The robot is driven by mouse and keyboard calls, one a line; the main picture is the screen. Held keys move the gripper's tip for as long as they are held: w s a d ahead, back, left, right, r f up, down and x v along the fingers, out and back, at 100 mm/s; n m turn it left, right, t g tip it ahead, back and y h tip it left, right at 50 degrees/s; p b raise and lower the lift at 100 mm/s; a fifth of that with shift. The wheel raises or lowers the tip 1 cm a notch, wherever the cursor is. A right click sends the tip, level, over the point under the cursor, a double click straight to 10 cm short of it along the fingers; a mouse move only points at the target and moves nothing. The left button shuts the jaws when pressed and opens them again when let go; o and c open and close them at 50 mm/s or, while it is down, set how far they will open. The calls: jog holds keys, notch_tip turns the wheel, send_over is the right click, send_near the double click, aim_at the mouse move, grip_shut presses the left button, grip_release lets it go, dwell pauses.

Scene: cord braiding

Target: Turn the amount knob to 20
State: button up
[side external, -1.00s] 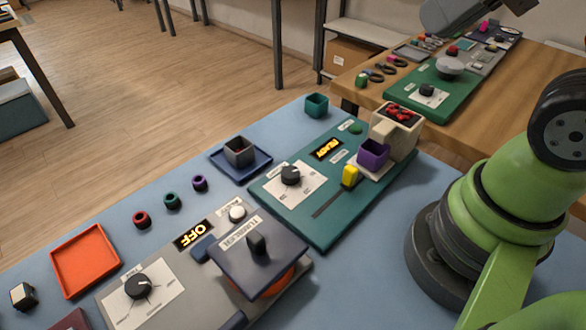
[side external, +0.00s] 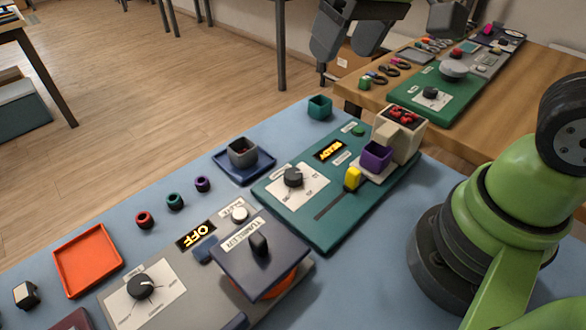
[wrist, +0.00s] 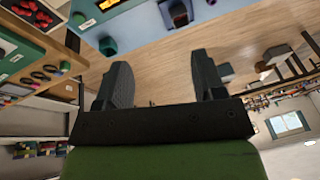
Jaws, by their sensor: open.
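A black knob (side external: 292,177) stands on a white dial card on the teal panel, beside a lit display (side external: 330,150) that seems to say READY. A second black knob (side external: 141,286) stands on a white card on the grey panel, near a display (side external: 196,236) saying OFF. The dial print is too small to read, so I cannot tell either setting or which card says amount. My gripper (wrist: 160,65) is open and empty in the wrist view, its two dark fingers wide apart. In the side view it is high at the top edge, away from both knobs.
A yellow slider (side external: 353,178), a purple cup (side external: 376,157) and a cream dispenser stand right of the teal knob. A blue tray with a grey cup (side external: 242,152) lies left of it.

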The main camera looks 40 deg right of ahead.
jog(key=w+a+f+n+g, duration=0.1)
jog(key=w+a+f+g, duration=0.1)
jog(key=w+f, duration=0.3)
jog(key=n+g+h, duration=0.1)
send_near(293, 173)
jog(key=shift+n, duration=0.3)
notch_tip(293, 173, down, 9)
jog(key=shift+w+a+f, duration=0.15)
jog(key=shift+f, duration=0.05)
jog(key=shift+c, duration=0.4)
jog(key=c, duration=0.8)
